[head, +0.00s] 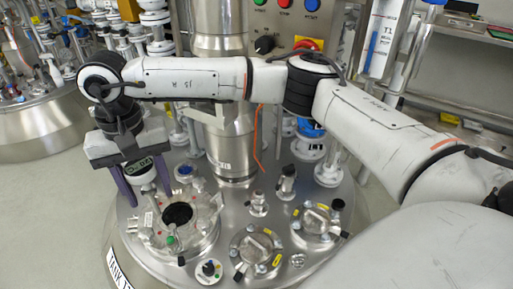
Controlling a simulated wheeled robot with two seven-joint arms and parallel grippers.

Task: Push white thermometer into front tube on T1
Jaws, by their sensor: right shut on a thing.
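The white thermometer (141,171) has a round head with a dark display, and its thin lower part points down. My right gripper (149,198) is shut on its head, with one purple finger on each side. The thermometer is above the left part of the T1 tank lid (224,235), at the back left edge of a round flange with a dark opening (177,214). The lower end of the thermometer is small and partly hidden by the fingers. I cannot tell which tube is the front one, or whether the tip is inside it. My left gripper is not in view.
Clamped ports (257,248), valves and small fittings crowd the lid. A thick steel column (232,150) rises behind it, under my right arm. A control panel (290,25) stands at the back. A second tank (45,120) is at the far left, with grey floor between.

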